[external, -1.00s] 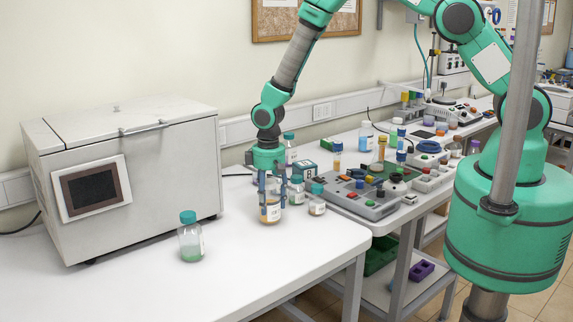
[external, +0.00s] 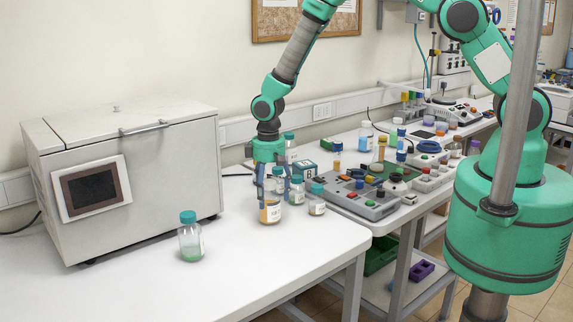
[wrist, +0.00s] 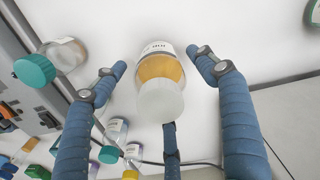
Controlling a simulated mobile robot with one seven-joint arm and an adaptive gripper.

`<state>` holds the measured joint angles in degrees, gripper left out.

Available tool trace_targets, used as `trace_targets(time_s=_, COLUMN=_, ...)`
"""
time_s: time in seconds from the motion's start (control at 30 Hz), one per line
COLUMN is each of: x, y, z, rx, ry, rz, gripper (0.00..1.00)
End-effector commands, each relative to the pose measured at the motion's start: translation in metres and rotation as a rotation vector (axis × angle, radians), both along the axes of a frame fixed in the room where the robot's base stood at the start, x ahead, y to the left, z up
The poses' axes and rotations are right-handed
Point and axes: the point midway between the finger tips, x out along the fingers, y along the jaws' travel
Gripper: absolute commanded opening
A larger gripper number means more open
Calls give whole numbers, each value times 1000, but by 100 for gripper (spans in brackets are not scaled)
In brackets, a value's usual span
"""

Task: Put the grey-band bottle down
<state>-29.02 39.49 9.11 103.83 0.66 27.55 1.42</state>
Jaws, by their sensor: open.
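The grey-band bottle (external: 270,213), with amber liquid and a white label, stands upright on the white table (external: 310,245). In the wrist view the bottle (wrist: 160,72) shows a pale grey cap towards the camera. My gripper (external: 268,195) is open just above and around the bottle's top, pointing down. In the wrist view my gripper (wrist: 160,62) has its blue fingers spread to both sides of the bottle, with visible gaps. A third finger shows below the cap; whether it touches the bottle I cannot tell.
A teal-capped bottle (external: 190,240) with green liquid stands to the left, near a grey box-shaped appliance (external: 130,175). Teal-capped bottles, including one small bottle (external: 317,203), stand close on the right. A grey control panel (external: 362,195) lies beyond. The table's front is clear.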

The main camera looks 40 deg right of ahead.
Motion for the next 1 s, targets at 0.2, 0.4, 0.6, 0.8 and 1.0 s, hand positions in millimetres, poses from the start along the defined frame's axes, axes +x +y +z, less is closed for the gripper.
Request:
trace_targets(time_s=0.2, x=1, y=0, z=29, rx=1, ry=-3, rz=0, gripper=72)
trace_targets(time_s=0.4, x=1, y=0, z=58, rx=1, ry=-3, rz=0, gripper=72)
trace_targets(time_s=0.6, x=1, y=0, z=82, rx=0, ry=-1, rz=0, gripper=72)
trace_targets(time_s=0.8, x=0, y=-1, z=94, rx=0, ry=0, rz=0, gripper=72)
trace_targets(time_s=1.0, x=0, y=-1, z=97, rx=0, ry=0, rz=0, gripper=72)
